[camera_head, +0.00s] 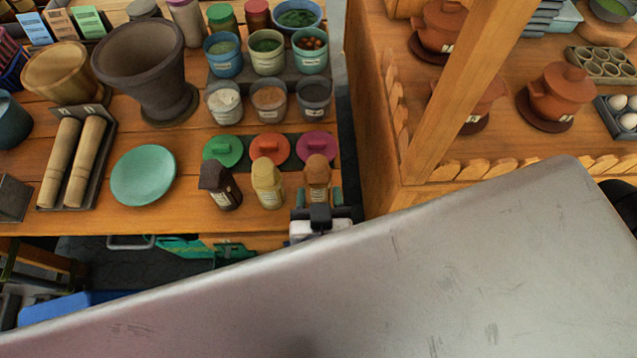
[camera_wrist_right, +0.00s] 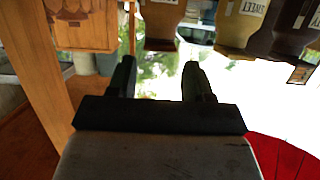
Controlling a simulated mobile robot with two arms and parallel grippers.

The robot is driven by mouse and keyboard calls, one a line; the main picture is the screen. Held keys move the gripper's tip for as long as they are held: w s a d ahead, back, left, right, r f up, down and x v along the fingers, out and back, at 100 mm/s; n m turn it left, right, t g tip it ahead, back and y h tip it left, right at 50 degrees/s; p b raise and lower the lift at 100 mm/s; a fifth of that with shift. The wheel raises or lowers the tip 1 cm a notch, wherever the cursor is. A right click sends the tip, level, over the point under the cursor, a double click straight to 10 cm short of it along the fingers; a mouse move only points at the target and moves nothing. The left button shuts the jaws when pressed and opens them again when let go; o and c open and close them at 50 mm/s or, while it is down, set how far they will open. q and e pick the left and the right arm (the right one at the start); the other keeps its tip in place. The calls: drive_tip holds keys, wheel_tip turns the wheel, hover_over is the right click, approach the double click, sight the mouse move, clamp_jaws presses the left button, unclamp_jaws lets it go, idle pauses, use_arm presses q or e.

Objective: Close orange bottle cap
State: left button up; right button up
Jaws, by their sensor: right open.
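The orange-brown bottle (camera_head: 317,172) stands at the table's front edge, rightmost of three small bottles. It also shows at the top of the right wrist view (camera_wrist_right: 162,18), which looks upside down. I cannot tell clearly whether its cap is open or shut. My right gripper (camera_head: 319,194) is open in front of this bottle, with its fingers apart to either side. In the right wrist view the two dark fingers (camera_wrist_right: 157,70) point toward the bottle, with nothing between them. My left gripper is not in view.
A yellow bottle (camera_head: 267,186) and a dark brown bottle (camera_head: 221,188) stand just left of the orange one. Coloured lids, including an orange-red one (camera_head: 270,148), lie behind. A wooden post (camera_head: 468,90) and counter (camera_head: 375,130) stand to the right.

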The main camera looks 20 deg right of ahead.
drive_tip(key=v, duration=0.7)
drive_tip(key=shift+b, duration=0.4)
drive_tip(key=shift+s+f, duration=0.1)
